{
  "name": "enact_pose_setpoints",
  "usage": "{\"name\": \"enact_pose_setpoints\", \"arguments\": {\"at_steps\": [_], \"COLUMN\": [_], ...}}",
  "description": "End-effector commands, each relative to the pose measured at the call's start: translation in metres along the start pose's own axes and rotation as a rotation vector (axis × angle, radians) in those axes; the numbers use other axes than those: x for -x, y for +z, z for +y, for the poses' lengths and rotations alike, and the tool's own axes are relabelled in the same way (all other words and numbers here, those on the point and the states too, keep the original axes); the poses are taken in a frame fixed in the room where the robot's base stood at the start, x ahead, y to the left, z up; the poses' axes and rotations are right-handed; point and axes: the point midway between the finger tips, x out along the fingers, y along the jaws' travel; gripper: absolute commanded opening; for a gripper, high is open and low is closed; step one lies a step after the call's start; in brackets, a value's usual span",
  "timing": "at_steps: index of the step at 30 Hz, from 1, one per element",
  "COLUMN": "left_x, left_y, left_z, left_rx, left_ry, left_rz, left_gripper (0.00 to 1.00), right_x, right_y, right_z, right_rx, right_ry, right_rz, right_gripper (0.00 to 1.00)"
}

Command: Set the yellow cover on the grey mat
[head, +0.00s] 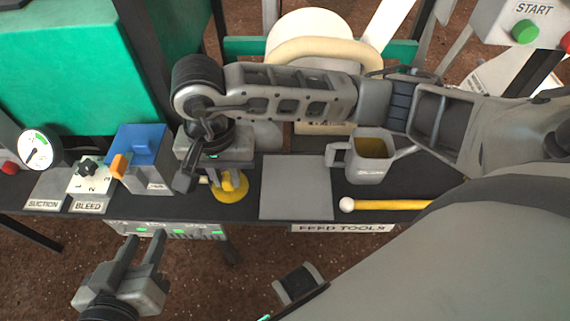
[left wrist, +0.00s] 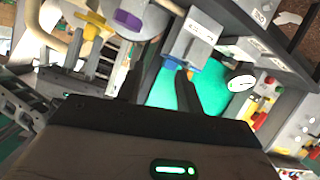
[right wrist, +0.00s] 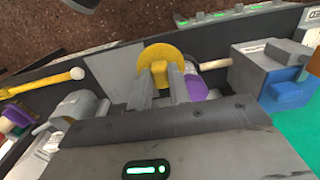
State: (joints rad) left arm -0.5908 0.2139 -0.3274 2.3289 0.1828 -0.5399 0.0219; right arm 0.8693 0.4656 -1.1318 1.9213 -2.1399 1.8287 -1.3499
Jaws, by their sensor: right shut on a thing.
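The yellow cover (head: 231,187) is a round disc with a raised tab. In the head view it is at the front of the dark bench, left of the grey mat (head: 296,187). My right gripper (head: 208,176) comes down over it. In the right wrist view the cover (right wrist: 160,53) shows at the fingertips (right wrist: 161,84), which are shut on its tab. Whether the cover touches the bench is unclear. The mat is flat, square and bare. My left gripper (head: 140,245) is open and empty, in front of the bench edge; its spread fingers also show in the left wrist view (left wrist: 157,88).
A grey mug (head: 369,160) and a yellow stick with a white ball end (head: 390,205) are right of the mat. A blue box (head: 140,160) and a bleed knob block (head: 90,178) stand left of the cover. In the right wrist view a purple part (right wrist: 196,88) is close beside the fingers.

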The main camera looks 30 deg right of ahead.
Motion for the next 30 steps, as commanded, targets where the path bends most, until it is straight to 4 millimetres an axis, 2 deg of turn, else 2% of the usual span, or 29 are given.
{"name": "enact_pose_setpoints", "arguments": {"at_steps": [9, 12, 16, 25, 30], "left_x": [0.002, 0.002, 0.001, 0.001, -0.002], "left_y": [-0.005, -0.008, -0.010, -0.012, -0.009], "left_z": [0.005, 0.007, 0.009, 0.010, 0.012], "left_rx": [-0.003, 0.007, 0.033, 0.056, 0.094], "left_ry": [0.020, 0.030, 0.045, 0.059, 0.082], "left_rz": [0.063, 0.091, 0.108, 0.123, 0.141], "left_gripper": [0.36, 0.36, 0.36, 0.36, 0.36], "right_x": [-0.037, -0.058, -0.075, -0.093, -0.121], "right_y": [-0.051, -0.061, -0.072, -0.082, -0.082], "right_z": [0.061, 0.074, 0.085, 0.096, 0.097], "right_rx": [-0.005, -0.003, 0.000, 0.001, 0.003], "right_ry": [0.006, 0.007, 0.004, 0.002, 0.001], "right_rz": [0.000, -0.003, 0.000, -0.001, -0.004], "right_gripper": [0.00, 0.00, 0.00, 0.00, 0.00]}}
